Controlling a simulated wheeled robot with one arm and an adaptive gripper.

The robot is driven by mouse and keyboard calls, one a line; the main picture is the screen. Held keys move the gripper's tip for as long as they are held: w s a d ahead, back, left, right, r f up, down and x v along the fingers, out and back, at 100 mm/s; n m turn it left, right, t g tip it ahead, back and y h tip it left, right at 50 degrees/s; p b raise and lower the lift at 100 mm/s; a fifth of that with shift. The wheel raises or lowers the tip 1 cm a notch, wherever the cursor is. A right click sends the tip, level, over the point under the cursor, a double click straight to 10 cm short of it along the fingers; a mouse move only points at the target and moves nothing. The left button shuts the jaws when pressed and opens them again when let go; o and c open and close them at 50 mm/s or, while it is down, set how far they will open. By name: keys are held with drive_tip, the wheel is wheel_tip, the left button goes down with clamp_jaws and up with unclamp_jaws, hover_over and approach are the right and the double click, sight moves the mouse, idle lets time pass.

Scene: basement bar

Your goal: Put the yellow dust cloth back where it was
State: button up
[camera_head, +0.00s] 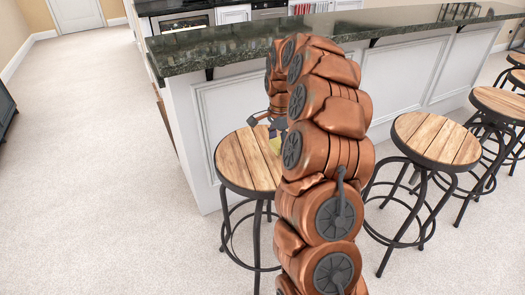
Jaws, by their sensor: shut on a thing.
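My gripper (276,127) is a small dark grey shape just left of my copper-coloured arm, above the nearest bar stool. It is shut on the yellow dust cloth (275,146), which shows only as a small yellow patch below the fingers. My arm hides the rest of the cloth. The cloth appears over the right part of the stool's round wooden seat (237,162). I cannot tell whether it touches the seat.
A dark green stone bar counter (215,52) on a white panelled base (420,75) stands behind the stool. Another wooden stool (433,138) is right of my arm, with more further right (502,104). Open carpet (80,160) lies to the left.

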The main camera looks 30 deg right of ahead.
sight(262, 160)
drive_tip(key=a, duration=0.1)
drive_tip(key=w+a, duration=0.2)
drive_tip(key=shift+a+f, duration=0.2)
drive_tip(key=shift+a, duration=0.2)
drive_tip(key=f, duration=0.1)
drive_tip(key=f+p, duration=0.1)
drive_tip(key=f, duration=0.1)
drive_tip(key=shift+w+a+f+p, duration=0.2)
drive_tip(key=shift+a+p, duration=0.1)
drive_tip(key=shift+a, duration=0.1)
drive_tip(key=shift+f, duration=0.15)
drive_tip(key=shift+f, duration=0.2)
drive_tip(key=o, duration=1.1)
drive_tip(key=shift+r, duration=0.1)
